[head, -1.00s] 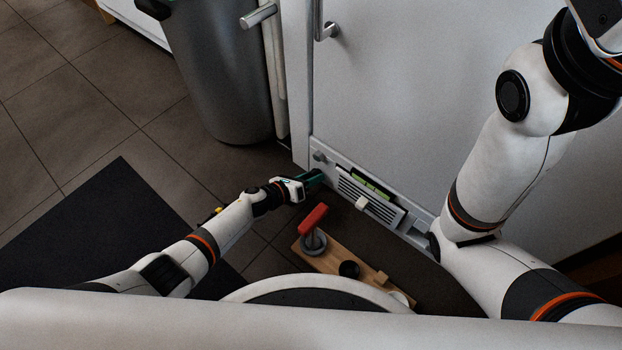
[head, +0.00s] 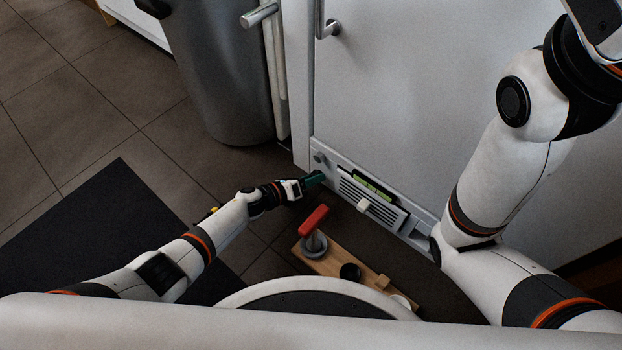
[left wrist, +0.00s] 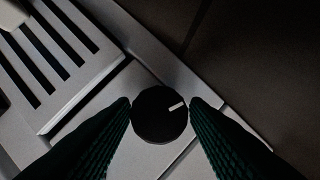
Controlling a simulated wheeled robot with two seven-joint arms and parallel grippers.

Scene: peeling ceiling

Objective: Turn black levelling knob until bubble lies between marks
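The black levelling knob (left wrist: 160,115) is round with a white pointer line toward the upper right. It sits on a pale plate (left wrist: 100,135) beside a slotted grille. My left gripper (left wrist: 160,103) has a dark green finger on each side of the knob, its fingertips against the knob's edges. In the head view my left gripper (head: 318,177) is low at the left end of the grille panel, and hides the knob. A yellow-green level strip (head: 372,186) lies above the grille; its bubble and marks are too small to make out. My right gripper is out of frame.
The grille (head: 372,208) has a white tab (head: 363,205) and is low on a white door (head: 420,100). A grey peg (head: 319,157) is above my gripper. A wooden board (head: 335,262) with a red-handled tool (head: 314,220) lies nearer me. A grey bin (head: 220,80) stands left.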

